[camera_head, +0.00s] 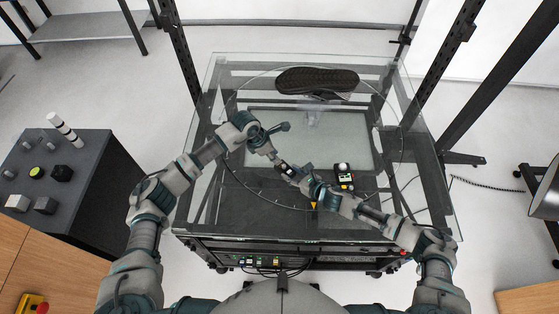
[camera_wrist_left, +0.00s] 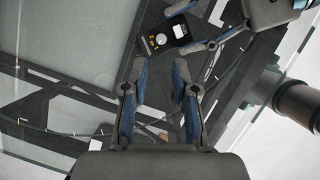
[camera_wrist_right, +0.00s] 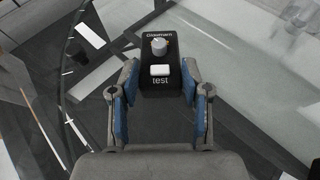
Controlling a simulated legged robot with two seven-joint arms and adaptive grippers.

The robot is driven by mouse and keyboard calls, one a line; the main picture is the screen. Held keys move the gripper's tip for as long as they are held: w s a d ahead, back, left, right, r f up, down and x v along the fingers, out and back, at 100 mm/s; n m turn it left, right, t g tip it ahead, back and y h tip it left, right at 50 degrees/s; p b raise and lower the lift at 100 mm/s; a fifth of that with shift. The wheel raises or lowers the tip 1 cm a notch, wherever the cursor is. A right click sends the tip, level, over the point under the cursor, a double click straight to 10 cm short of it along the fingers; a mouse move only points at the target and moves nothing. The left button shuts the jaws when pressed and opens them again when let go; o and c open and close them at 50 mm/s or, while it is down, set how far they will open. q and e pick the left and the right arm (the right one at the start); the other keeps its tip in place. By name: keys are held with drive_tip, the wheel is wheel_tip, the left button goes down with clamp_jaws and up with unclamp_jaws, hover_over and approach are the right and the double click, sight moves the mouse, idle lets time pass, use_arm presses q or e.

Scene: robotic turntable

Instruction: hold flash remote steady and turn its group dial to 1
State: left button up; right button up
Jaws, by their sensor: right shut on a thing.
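The flash remote is a small black box with a grey round dial and a white "test" button. In the right wrist view the remote (camera_wrist_right: 160,88) sits between the fingers of my right gripper (camera_wrist_right: 158,85), which is shut on its sides. The dial (camera_wrist_right: 159,46) faces that camera; its setting is too small to read. In the head view the remote (camera_head: 285,168) is held above the glass table. My left gripper (camera_wrist_left: 158,72) is open and empty. In the left wrist view the remote (camera_wrist_left: 166,38) lies just beyond its fingertips, apart from them.
The glass turntable (camera_head: 225,75) carries a dark shoe (camera_head: 317,80) at the back. A small black, white and yellow device (camera_head: 344,178) sits right of the grippers. Black posts rise around the table. A dark control box (camera_head: 70,165) stands at left.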

drive_tip(key=shift+f, duration=0.1)
use_arm(q)
drive_tip(key=v, duration=0.4)
use_arm(e)
drive_tip(key=o, duration=1.3)
drive_tip(key=shift+c, duration=0.2)
